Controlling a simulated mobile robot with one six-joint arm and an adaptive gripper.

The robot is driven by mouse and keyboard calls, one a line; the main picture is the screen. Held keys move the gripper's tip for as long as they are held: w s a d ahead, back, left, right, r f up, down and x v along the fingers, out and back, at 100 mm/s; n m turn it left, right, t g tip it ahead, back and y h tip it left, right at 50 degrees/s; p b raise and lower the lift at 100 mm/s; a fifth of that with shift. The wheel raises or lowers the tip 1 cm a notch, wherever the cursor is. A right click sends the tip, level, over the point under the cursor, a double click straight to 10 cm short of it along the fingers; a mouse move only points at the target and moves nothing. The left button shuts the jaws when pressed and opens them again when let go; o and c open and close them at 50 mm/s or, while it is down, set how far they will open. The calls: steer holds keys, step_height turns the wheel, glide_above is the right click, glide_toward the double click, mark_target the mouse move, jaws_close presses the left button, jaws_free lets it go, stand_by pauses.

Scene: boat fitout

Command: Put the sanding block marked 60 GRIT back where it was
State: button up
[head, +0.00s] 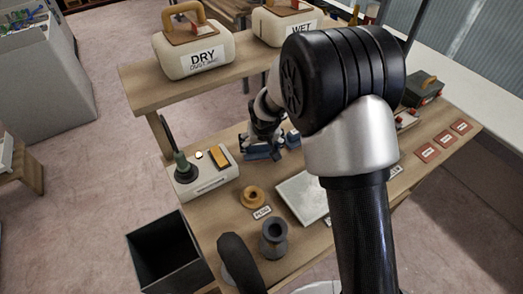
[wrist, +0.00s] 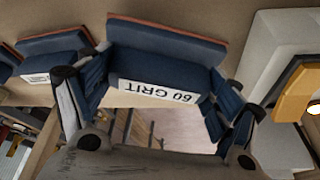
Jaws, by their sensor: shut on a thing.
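The sanding block marked 60 GRIT (wrist: 165,70) is dark blue with a reddish sanding face and a white label, which appears upside down in the wrist view. My gripper (wrist: 157,92) is shut on it, one finger at each end. In the head view my gripper (head: 264,136) is over the back of the bench, with the blue block (head: 260,153) under it. I cannot tell whether the block touches the bench. Another blue block (wrist: 52,58) sits to its left in the wrist view, its label unreadable. It may be the blue piece (head: 293,138) right of my gripper in the head view.
A pale box with a yellow part (head: 205,175) stands close to the left of the held block. A yellow ring (head: 252,197), a grey spool-shaped item (head: 274,243) and a pale plate (head: 299,197) lie nearer.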

steer(key=shift+f, duration=1.15)
steer(key=shift+w+f+b, duration=0.1)
steer(key=shift+f+b, duration=0.15)
steer(key=shift+b, duration=0.15)
steer(key=o, duration=1)
steer(key=shift+o, duration=0.2)
steer(key=shift+r, duration=0.1)
steer(key=p+v, duration=0.4)
steer(key=v, duration=0.8)
steer(key=shift+r, duration=0.2)
steer(key=s+d+r+m, duration=0.1)
steer(key=s+d+r, duration=0.55)
steer(key=r, duration=0.35)
steer(key=s+d+r, duration=0.2)
steer(key=s+d, duration=0.1)
steer(key=s, duration=0.4)
steer(key=s+d+r+m, duration=0.1)
steer(key=s+d+r, duration=0.1)
steer(key=s, duration=0.6)
steer(key=s+d+r, duration=0.3)
steer(key=s+d, duration=0.1)
steer(key=s, duration=0.3)
steer(key=shift+s+d+h, duration=0.25)
steer(key=shift+s+h, duration=0.15)
